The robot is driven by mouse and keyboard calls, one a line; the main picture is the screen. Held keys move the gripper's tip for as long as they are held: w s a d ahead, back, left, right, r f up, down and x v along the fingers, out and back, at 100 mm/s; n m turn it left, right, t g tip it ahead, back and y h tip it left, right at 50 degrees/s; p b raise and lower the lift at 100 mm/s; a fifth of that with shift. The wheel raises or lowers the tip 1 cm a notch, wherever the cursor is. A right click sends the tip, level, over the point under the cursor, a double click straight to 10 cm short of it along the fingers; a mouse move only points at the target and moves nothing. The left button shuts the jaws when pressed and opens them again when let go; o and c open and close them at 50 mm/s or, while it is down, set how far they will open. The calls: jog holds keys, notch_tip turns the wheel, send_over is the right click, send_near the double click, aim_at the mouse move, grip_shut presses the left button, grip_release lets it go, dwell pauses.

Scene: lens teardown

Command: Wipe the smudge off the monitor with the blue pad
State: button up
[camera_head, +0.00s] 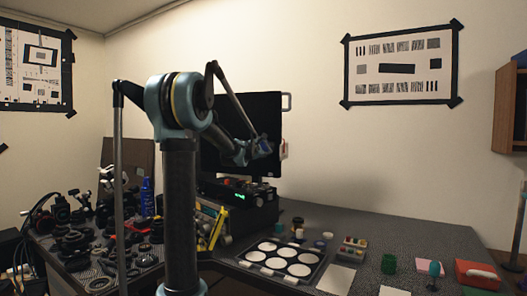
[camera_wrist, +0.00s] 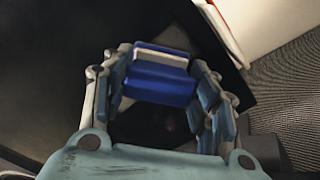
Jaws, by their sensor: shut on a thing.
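The black monitor (camera_head: 264,112) stands at the back of the bench, partly hidden behind my arm. My gripper (camera_head: 262,148) is in front of its right part. In the wrist view my gripper (camera_wrist: 160,92) is shut on the blue pad (camera_wrist: 158,83), which has a pale grey strip along its far side. A dark surface, which looks like the monitor (camera_wrist: 60,50), lies beyond the pad. I cannot tell whether the pad touches it. I cannot make out the smudge clearly in either view.
A black device with a green display (camera_head: 240,197) sits below the monitor. A tray of white discs (camera_head: 262,265) lies in front of it. Lens parts (camera_head: 75,240) crowd the bench's left side. A red case (camera_head: 478,275) is at the right. The bench's back right is clear.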

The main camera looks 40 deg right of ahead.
jog(key=w+a, duration=0.5)
jog(key=w, duration=0.4)
jog(key=shift+w+a, duration=0.15)
jog(key=shift+a, duration=0.15)
dwell(0.8)
jog(key=v, duration=0.6)
dwell(0.6)
jog(key=shift+a, duration=0.1)
jog(key=shift+v, duration=1.4)
jog(key=shift+f, duration=0.1)
